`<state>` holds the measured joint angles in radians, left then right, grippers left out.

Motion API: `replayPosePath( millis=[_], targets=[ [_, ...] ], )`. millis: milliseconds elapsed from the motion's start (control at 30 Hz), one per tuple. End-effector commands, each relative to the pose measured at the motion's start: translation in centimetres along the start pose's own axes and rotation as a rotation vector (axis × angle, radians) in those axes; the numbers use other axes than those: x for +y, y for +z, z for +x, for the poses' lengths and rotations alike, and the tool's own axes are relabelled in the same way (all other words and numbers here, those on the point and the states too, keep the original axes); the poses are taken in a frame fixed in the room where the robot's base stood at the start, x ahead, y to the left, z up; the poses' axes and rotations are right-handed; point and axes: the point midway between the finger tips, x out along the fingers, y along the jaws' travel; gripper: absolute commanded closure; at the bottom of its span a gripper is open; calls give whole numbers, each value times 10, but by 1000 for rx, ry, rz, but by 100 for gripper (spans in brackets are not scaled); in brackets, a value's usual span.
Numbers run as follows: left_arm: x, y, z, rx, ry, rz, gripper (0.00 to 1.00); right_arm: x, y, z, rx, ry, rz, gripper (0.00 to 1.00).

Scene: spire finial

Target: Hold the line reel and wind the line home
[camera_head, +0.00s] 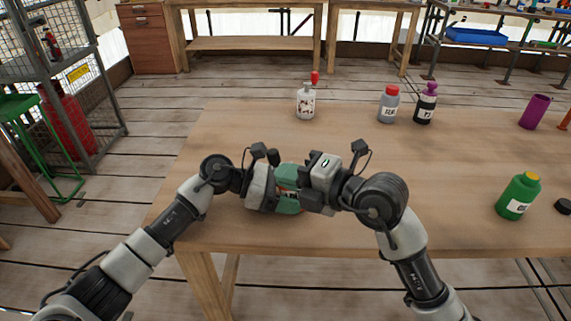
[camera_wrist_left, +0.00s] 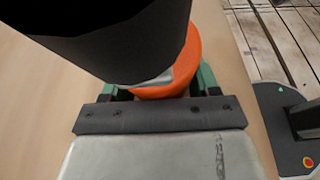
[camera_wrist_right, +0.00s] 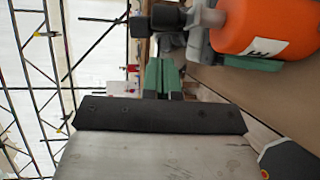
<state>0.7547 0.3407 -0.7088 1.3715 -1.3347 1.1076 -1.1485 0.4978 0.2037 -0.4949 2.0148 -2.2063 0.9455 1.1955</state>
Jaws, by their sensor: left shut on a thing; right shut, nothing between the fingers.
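The line reel shows as an orange drum (camera_wrist_right: 262,28) with a white label in the right wrist view, and as an orange rim (camera_wrist_left: 185,70) in the left wrist view. My left gripper (camera_head: 287,202) is shut on it, its green fingers on either side of the orange part. A grey crank piece with a black knob (camera_wrist_right: 167,18) stands off the drum's side. My right gripper (camera_wrist_right: 162,76) is shut and empty, its green fingers together just short of the knob and crank. In the head view the grippers mostly hide the reel. No line can be made out.
The wooden table (camera_head: 350,225) is bare around the grippers. A white bottle with a red top (camera_head: 306,102), a grey bottle (camera_head: 388,105) and a dark purple-capped bottle (camera_head: 425,105) stand behind. A green bottle (camera_head: 518,198) and a purple cup (camera_head: 535,112) stand right.

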Motion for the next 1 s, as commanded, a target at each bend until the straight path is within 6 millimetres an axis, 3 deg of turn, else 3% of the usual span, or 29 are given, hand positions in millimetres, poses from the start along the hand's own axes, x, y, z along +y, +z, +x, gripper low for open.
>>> replayPosePath(
  millis=[300,1000],
  targets=[
    [0,-2,0,3,0,-2,52,0,21,19,-2,-1,-1,100],
    [0,-1,1,2,-2,-1,52,0,17,32,0,-1,-1,100]
  ],
)
